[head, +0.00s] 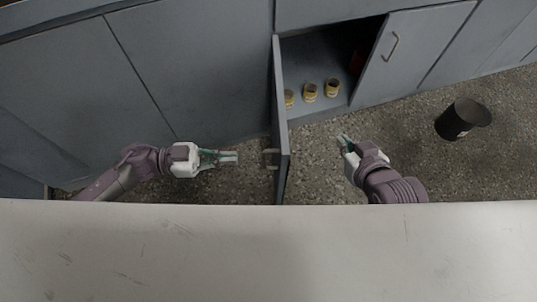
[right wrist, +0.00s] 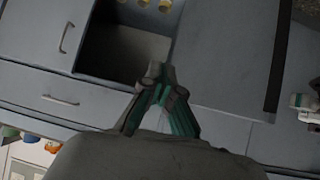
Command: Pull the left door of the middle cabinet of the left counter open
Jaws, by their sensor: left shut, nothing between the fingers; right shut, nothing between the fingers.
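The left door (head: 281,125) of the middle cabinet stands swung out from the front, seen nearly edge-on in the head view. Its handle (head: 270,158) is on the left-facing side. My left gripper (head: 236,158) is shut and empty, a short gap to the left of that handle. My right gripper (head: 343,138) is shut and empty in front of the cabinet opening, on the right side of the door. It also shows in the right wrist view (right wrist: 159,72), where a broad grey panel, apparently the door's inner face (right wrist: 222,55), lies right of the opening.
Several yellow-labelled jars (head: 310,92) stand inside the open cabinet. The right door (head: 412,48) with its handle is closed. A black bin (head: 463,118) stands on the floor at right. A pale worktop (head: 270,250) spans the front. Speckled floor between is mostly clear.

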